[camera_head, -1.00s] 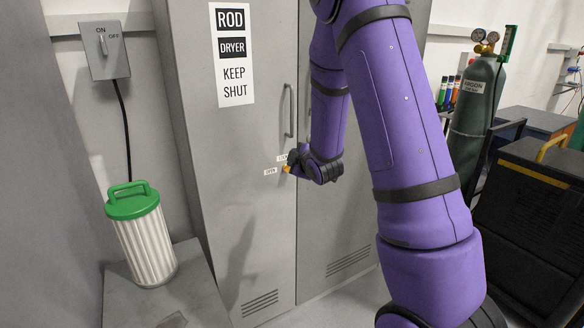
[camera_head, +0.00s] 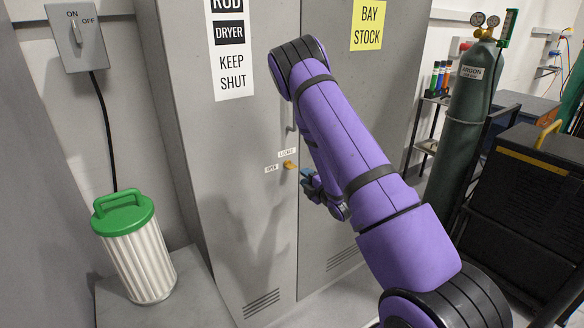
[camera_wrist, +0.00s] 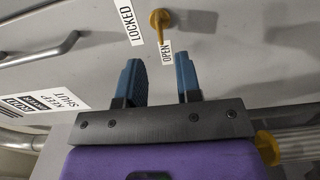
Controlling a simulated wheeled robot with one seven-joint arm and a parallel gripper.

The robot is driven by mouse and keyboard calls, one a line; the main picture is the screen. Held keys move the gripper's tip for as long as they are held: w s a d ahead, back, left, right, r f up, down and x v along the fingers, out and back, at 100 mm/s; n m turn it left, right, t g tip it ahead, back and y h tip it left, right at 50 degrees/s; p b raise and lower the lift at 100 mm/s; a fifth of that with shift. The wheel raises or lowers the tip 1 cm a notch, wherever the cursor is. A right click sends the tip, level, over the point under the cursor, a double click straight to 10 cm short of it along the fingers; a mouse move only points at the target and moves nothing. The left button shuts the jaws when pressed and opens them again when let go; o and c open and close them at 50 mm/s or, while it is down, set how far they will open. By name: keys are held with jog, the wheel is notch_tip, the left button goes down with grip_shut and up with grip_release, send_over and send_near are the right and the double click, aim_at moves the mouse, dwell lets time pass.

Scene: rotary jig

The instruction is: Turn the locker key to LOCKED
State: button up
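The yellow locker key (camera_head: 290,164) sits in the grey locker door, between the doors' meeting edge and its labels. The OPEN label (camera_head: 271,169) is to its left and the LOCKED label (camera_head: 287,153) just above it. In the wrist view the key (camera_wrist: 159,24) has its narrow end pointing to the OPEN label (camera_wrist: 167,52); the LOCKED label (camera_wrist: 130,25) is at its left. My gripper (camera_head: 312,184) is right of and below the key, clear of it. In the wrist view its two blue fingers (camera_wrist: 160,65) stand apart with nothing between them.
A bar handle (camera_wrist: 42,50) is on the locker door near the key. A green-lidded canister (camera_head: 138,250) stands at the left below a wall switch (camera_head: 77,36). A gas cylinder (camera_head: 468,115) and a dark cabinet (camera_head: 530,195) stand at the right.

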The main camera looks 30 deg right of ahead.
aim_at(292, 166)
jog(key=w, duration=0.9)
jog(key=shift+a, duration=0.15)
grip_shut()
